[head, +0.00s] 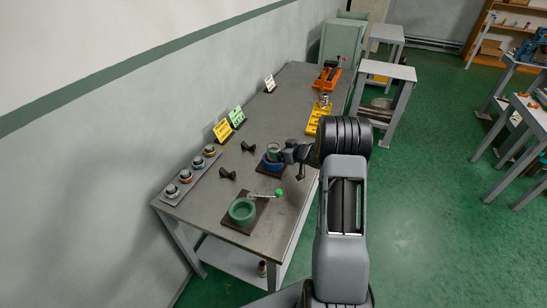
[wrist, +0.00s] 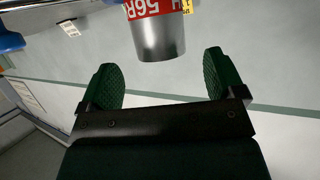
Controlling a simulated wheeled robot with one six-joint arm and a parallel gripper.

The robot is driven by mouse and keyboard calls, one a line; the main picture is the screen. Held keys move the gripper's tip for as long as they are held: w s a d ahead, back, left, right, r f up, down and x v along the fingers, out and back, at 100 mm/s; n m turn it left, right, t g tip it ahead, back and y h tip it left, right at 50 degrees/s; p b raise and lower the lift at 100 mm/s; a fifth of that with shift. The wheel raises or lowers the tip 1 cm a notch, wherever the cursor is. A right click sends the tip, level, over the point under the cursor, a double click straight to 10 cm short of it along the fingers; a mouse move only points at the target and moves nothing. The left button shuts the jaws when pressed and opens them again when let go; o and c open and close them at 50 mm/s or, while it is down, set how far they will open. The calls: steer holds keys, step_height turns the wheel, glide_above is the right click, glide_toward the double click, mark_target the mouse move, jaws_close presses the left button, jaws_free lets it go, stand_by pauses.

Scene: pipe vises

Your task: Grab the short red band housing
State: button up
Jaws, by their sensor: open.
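In the wrist view, a silver cylindrical housing with a red band (wrist: 158,38) enters from the top edge. White lettering shows on the band; its upper part is cut off by the frame. My gripper (wrist: 160,72) is open, with its two green pads apart. The housing is ahead of the pads, roughly in line with the gap, and is not gripped. In the head view, my gripper (head: 288,154) is beside the blue round vise (head: 271,166) on the table. A grey housing (head: 273,150) stands at that vise; its band colour is too small to tell.
The grey table (head: 225,185) also bears a green round vise (head: 242,210), a green-knobbed handle (head: 277,193), a rack of several banded housings (head: 185,176), dark blocks (head: 227,174) and yellow and green signs (head: 222,130). A yellow stand (head: 319,118) and orange vise (head: 327,78) stand farther back.

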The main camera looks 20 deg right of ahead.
mark_target(270, 147)
steer(key=shift+p+x, duration=0.45)
steer(key=shift+x, duration=2)
steer(key=c, duration=1.6)
